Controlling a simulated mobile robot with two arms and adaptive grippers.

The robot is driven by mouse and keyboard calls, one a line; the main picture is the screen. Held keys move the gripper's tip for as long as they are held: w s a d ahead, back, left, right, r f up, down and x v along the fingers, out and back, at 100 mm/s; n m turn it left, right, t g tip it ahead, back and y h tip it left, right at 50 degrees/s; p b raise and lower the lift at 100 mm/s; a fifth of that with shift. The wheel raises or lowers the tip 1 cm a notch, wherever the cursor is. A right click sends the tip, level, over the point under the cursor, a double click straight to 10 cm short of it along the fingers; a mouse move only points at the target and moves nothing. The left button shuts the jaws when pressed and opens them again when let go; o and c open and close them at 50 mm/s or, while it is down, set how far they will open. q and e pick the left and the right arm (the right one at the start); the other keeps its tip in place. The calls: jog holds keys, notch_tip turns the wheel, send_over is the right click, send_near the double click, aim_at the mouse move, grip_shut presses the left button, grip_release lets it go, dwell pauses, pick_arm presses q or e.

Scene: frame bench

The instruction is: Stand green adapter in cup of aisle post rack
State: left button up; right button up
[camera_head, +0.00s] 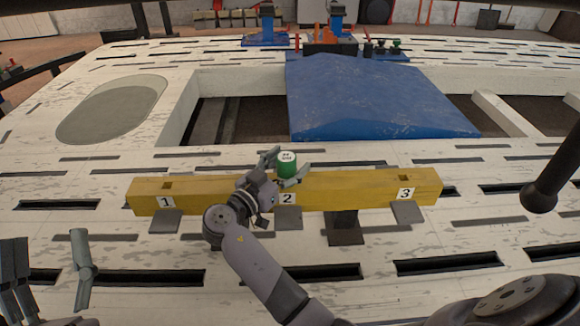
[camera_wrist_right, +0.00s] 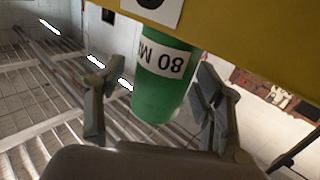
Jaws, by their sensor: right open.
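The green adapter (camera_head: 287,167), a short cylinder with a white printed band, stands upright at the spot marked 2 on the yellow numbered beam, which appears to be the rack (camera_head: 355,188). Its foot is hidden, so I cannot tell how deep it sits. My right gripper (camera_head: 282,172) is open, with its fingers on either side of the adapter. In the right wrist view, which is upside down, the adapter (camera_wrist_right: 163,80) shows between the spread fingers (camera_wrist_right: 155,105), with visible gaps. My left gripper (camera_head: 50,265) is open and empty at the lower left.
Square openings show on the beam's top near labels 1 (camera_head: 166,202) and 3 (camera_head: 405,194). A blue sloped panel (camera_head: 370,100) lies behind the beam. Blue fixtures (camera_head: 267,38) stand at the back.

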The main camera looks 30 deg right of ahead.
jog(key=shift+c, duration=0.4)
grip_shut()
dwell(0.4)
